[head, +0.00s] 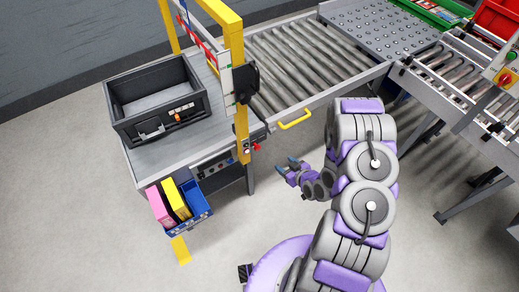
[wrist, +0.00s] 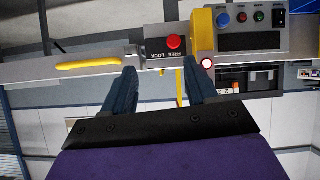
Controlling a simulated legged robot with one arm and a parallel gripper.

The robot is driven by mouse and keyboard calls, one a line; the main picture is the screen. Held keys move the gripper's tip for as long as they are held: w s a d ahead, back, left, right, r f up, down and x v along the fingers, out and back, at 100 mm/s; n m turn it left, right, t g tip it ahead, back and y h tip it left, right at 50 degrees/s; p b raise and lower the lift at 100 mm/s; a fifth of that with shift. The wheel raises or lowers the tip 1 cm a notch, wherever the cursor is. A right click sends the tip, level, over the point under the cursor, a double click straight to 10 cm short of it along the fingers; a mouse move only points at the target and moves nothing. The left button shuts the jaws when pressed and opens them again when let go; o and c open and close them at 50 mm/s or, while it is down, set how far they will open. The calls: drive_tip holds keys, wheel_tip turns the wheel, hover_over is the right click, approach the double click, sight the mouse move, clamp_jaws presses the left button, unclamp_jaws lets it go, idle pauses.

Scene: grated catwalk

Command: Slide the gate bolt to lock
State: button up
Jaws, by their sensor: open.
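I cannot tell whether the knob stands at the FREE or LOCK end. The gate rail with its yellow handle (wrist: 88,65) lies left of the knob; the handle also shows in the head view (head: 295,119). My gripper (head: 286,165) is open and empty, below and right of the bolt area in the head view. In the wrist view its blue-grey fingers (wrist: 160,68) spread below the knob, apparently apart from it.
A yellow post (head: 241,115) rises beside the bolt. A control panel (wrist: 250,22) with several buttons is right of it. A black crate (head: 157,98) rests on the workbench. A blue bin (head: 190,207) hangs at its front. Roller conveyors (head: 310,60) stretch behind; open floor lies in front.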

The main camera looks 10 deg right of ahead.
drive_tip(key=s+a+m+t, duration=0.1)
drive_tip(key=a+t, duration=0.1)
drive_tip(key=b, duration=0.3)
approach(258, 149)
drive_tip(key=shift+y, duration=0.4)
drive_tip(key=x, duration=0.9)
drive_tip(key=shift+w+d+f, duration=0.1)
drive_tip(key=shift+d, duration=0.2)
drive_tip(key=c, duration=1)
drive_tip(key=shift+w+d+p, duration=0.15)
drive_tip(key=shift+w+d, duration=0.15)
drive_tip(key=shift+d, duration=0.4)
drive_tip(key=shift+w+d+p, duration=0.15)
drive_tip(key=shift+w+d, duration=0.1)
drive_tip(key=shift+d, duration=0.5)
drive_tip(key=shift+w+d+p, duration=0.15)
drive_tip(key=shift+w+d, duration=0.15)
drive_tip(key=shift+d, duration=0.4)
drive_tip(key=shift+c, duration=0.2)
